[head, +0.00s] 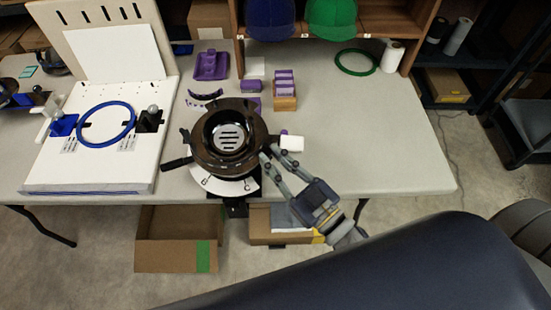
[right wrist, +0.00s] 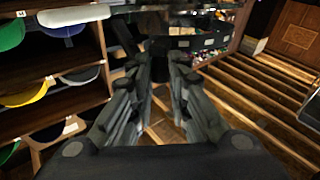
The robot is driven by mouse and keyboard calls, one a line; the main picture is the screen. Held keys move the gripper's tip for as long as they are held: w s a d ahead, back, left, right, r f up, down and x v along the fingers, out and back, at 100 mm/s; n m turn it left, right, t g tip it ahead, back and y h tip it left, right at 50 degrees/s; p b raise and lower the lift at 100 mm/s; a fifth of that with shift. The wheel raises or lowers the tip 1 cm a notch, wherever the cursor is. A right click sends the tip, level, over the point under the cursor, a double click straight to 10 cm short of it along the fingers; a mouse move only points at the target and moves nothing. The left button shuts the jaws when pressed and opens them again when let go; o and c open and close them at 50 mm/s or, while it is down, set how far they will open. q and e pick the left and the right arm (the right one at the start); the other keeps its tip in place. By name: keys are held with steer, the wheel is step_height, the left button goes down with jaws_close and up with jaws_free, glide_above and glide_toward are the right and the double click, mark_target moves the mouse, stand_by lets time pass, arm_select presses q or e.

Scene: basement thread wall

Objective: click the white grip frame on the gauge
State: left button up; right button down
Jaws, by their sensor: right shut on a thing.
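The dark round frame (head: 257,128) sits on the gauge at the table's front edge, ring-shaped and open at the top. A white grip (head: 291,143) sticks out at its right side. Below the ring shows the gauge's white curved scale (head: 243,187); a slotted grey disc (head: 230,137) shows inside the ring. A black handle sticks out to the left. My right gripper (head: 269,156) is shut at the ring's lower right edge, just below the white grip. In the right wrist view my fingers (right wrist: 165,68) close around something dark, hard to make out. My left gripper is not in view.
A white board with a blue hoop (head: 133,122) lies left. Purple parts (head: 211,66) and a small wooden block holder (head: 285,103) stand behind the gauge. A green hoop (head: 340,64) lies far right. The right part of the table is clear. Cardboard boxes (head: 177,255) stand below.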

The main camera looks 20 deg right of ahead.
steer(key=shift+f, duration=0.15)
steer(key=shift+w+f+b, duration=0.1)
steer(key=shift+f+b, duration=0.35)
steer(key=shift+f, duration=0.15)
steer(key=c, duration=1.4)
jaws_free()
steer(key=shift+c, duration=0.2)
steer(key=shift+f, duration=0.15)
steer(key=v, duration=1.2)
